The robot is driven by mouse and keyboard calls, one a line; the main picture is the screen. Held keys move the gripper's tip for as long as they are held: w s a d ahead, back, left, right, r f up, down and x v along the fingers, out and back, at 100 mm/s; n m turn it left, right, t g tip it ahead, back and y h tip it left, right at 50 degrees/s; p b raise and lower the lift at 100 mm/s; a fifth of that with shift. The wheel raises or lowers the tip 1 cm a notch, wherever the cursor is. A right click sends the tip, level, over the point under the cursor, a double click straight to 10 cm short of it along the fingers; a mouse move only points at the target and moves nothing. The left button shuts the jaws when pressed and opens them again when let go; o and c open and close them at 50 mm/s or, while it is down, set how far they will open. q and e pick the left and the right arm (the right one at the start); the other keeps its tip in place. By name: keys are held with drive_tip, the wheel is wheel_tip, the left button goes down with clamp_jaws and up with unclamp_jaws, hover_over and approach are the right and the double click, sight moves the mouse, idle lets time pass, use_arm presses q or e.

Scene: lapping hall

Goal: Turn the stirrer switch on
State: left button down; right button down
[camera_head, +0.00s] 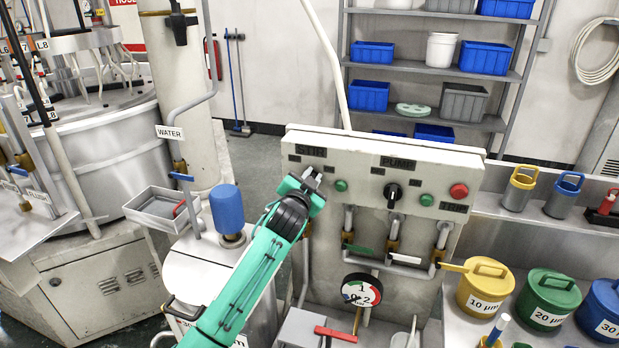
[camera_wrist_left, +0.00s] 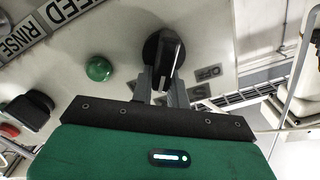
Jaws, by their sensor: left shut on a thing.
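The pale control box (camera_head: 440,160) has a STIR label (camera_head: 311,152) at its left end. My left gripper (camera_head: 312,176) is at the box face just below that label and hides most of the stirrer switch there. In the left wrist view the stirrer switch (camera_wrist_left: 168,50) is a black rotary knob on a round base. My left gripper (camera_wrist_left: 160,85) is shut on its handle, one finger on each side. An OFF label (camera_wrist_left: 208,72) is beside it, and part of another label is hidden by the gripper. My right gripper is not in view.
A green button (camera_head: 341,185) is right of the switch, then the black pump switch (camera_head: 393,192), another green button (camera_head: 426,199) and a red button (camera_head: 459,191). Valves and pipes hang below. A blue cylinder (camera_head: 227,209) stands left of my arm.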

use_arm(q)
drive_tip(key=m, duration=0.3)
drive_tip(key=f+m, duration=0.1)
drive_tip(key=m, duration=0.1)
drive_tip(key=shift+s+d+m, duration=0.15)
drive_tip(key=shift+d+m, duration=0.15)
drive_tip(key=shift+d, duration=0.05)
idle(0.4)
drive_tip(key=c, duration=1.4)
unclamp_jaws()
drive_tip(key=shift+o, duration=0.2)
drive_tip(key=b+v, duration=0.4)
drive_tip(key=v, duration=0.9)
drive_tip(key=shift+s, duration=0.35)
drive_tip(key=shift+a, duration=0.1)
